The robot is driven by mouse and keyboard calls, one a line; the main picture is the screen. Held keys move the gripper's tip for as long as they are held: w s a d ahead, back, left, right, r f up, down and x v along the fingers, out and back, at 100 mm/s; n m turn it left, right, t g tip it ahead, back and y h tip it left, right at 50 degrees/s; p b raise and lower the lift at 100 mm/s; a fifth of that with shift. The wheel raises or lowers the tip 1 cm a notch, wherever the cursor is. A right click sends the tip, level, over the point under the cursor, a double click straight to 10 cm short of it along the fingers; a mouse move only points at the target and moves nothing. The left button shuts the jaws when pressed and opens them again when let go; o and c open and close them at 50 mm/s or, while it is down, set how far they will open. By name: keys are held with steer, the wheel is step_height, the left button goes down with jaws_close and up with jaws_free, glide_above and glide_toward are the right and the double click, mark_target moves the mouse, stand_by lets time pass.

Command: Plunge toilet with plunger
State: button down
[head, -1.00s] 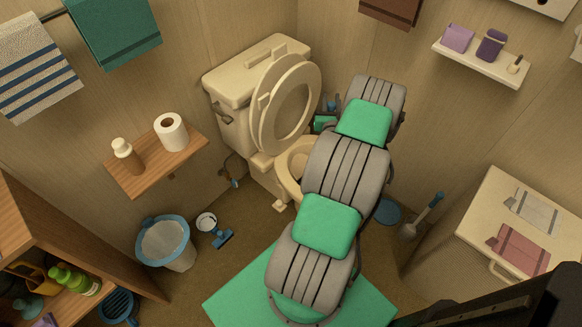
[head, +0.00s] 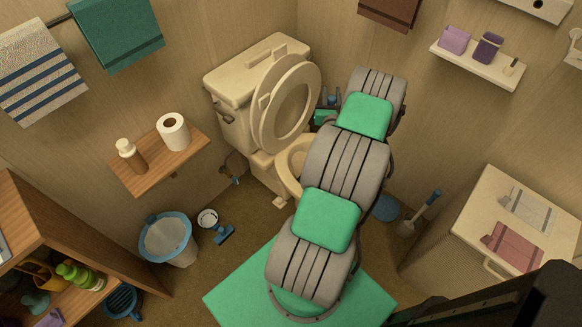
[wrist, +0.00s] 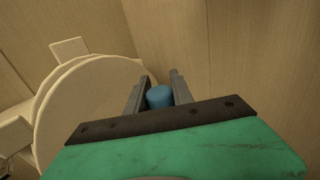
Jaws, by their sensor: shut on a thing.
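The toilet (head: 233,107) stands in the back corner with its lid and seat (head: 290,103) raised. The open bowl (head: 290,165) is partly hidden by my arm. My gripper (head: 329,98) is behind and right of the raised seat, largely hidden by my arm. In the wrist view my gripper (wrist: 160,82) is shut on a blue rounded handle end (wrist: 160,97), seemingly the plunger's. The rest of the plunger is hidden. The raised lid (wrist: 85,110) is close on the left in the wrist view.
A blue disc (head: 387,209) and a blue-handled tool (head: 419,215) are on the floor at right, near a cabinet (head: 478,219). A bin (head: 168,240) stands at left below a wooden shelf (head: 184,157). The walls are close behind the gripper.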

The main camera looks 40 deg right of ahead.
steer(key=shift+r, duration=0.15)
step_height(320, 180, up, 11)
steer(key=p, duration=1)
